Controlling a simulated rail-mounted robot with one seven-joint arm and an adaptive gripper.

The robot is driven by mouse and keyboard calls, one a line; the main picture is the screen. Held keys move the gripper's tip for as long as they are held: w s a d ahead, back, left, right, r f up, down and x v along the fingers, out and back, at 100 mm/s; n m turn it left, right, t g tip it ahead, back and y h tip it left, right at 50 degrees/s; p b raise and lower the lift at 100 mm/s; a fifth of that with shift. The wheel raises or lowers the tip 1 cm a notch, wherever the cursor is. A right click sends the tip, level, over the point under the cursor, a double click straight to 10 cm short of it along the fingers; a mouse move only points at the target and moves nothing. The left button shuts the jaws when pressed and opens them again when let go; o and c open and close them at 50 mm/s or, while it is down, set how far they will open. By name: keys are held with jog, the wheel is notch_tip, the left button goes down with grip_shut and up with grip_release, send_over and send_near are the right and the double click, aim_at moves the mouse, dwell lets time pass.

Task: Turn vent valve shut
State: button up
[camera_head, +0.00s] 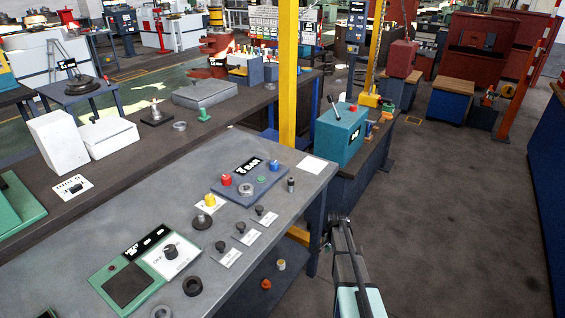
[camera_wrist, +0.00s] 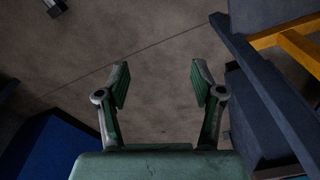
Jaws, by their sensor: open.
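I cannot tell for certain which part is the vent valve. Several small black knobs with white label cards stand on the grey bench, such as one knob (camera_head: 221,246) near its right edge. In the head view my arm is right of the bench, apart from the knobs.
The grey bench (camera_head: 130,220) has a lower shelf with small red and white parts. A yellow post (camera_head: 288,75) rises behind it. A teal box (camera_head: 343,133) with a lever stands on a further bench. The floor (camera_head: 450,210) to the right is clear.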

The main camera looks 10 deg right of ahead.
jog(key=w+d+r+m+t, duration=0.1)
jog(key=w+d+r+m, duration=0.25)
jog(key=w+r, duration=0.4)
jog(key=w+d+r+m+t+h, duration=0.1)
jog(key=w+d+r+m, duration=0.1)
jog(key=w+d+r, duration=0.4)
jog(key=w+d+r+m+t, duration=0.1)
jog(key=w+r+m, duration=0.1)
jog(key=w+r, duration=0.75)
notch_tip(320, 180, up, 23)
jog(key=m+g+y, duration=0.2)
jog(key=m+g, duration=0.1)
jog(key=m, duration=0.2)
send_over(274, 162)
jog(key=f+p, duration=0.2)
jog(key=f, duration=0.6)
jog(key=f+p, duration=0.2)
jog(key=f, duration=0.7)
jog(key=shift+s+f, duration=0.2)
jog(key=shift+f, duration=0.05)
jog(key=c, duration=1.1)
